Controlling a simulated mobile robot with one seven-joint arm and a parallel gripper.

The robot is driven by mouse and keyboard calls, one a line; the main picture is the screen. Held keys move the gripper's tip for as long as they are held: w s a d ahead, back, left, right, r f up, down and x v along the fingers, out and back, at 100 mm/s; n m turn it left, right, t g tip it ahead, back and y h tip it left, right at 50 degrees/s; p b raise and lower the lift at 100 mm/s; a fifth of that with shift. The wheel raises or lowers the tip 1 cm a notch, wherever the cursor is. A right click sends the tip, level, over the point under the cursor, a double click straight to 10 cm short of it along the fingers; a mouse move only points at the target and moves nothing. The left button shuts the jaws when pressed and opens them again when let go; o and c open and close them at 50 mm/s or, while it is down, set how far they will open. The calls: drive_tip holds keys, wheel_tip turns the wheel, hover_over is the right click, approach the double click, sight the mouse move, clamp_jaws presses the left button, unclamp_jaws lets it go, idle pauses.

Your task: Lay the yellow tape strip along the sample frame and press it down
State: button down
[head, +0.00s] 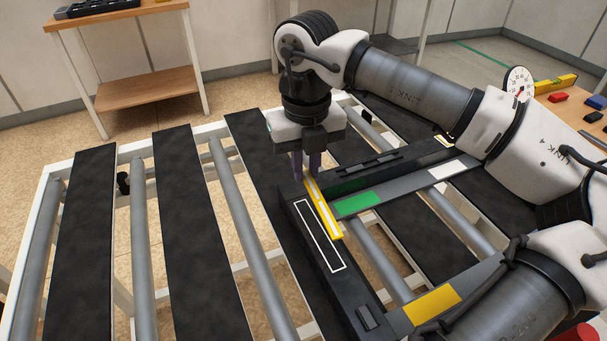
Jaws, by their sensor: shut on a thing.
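The yellow tape strip (325,209) is long and thin, with a pale band along its middle. It shows below my gripper (307,172), at the inner side of the dark left bar of the sample frame (297,215). My gripper points down and is shut on the strip near its far end. The fingers hide that end. I cannot tell whether the strip touches the frame. A white rectangular outline (337,266) is marked on the frame's left bar, and the strip is to the right of it.
The frame lies on a rack of dark slats (195,205) and grey rollers (247,226). Green (358,204), white (447,170) and yellow (431,304) patches mark its bars. A dial (518,82) and small blocks are at the right. A wooden shelf unit (146,90) stands behind.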

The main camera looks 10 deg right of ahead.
sight(304, 208)
drive_tip(key=shift+s+a+f+n, duration=0.25)
drive_tip(key=shift+a+f+n, duration=0.05)
drive_tip(key=shift+f+n, duration=0.1)
drive_tip(key=shift+b, duration=0.35)
drive_tip(key=shift+f+b, duration=1.65)
drive_tip(key=shift+f, duration=0.05)
drive_tip(key=shift+f, duration=0.1)
drive_tip(key=shift+f+b, duration=1.05)
drive_tip(key=shift+f, duration=0.15)
drive_tip(key=shift+f+b, duration=0.3)
drive_tip(key=shift+b, duration=0.2)
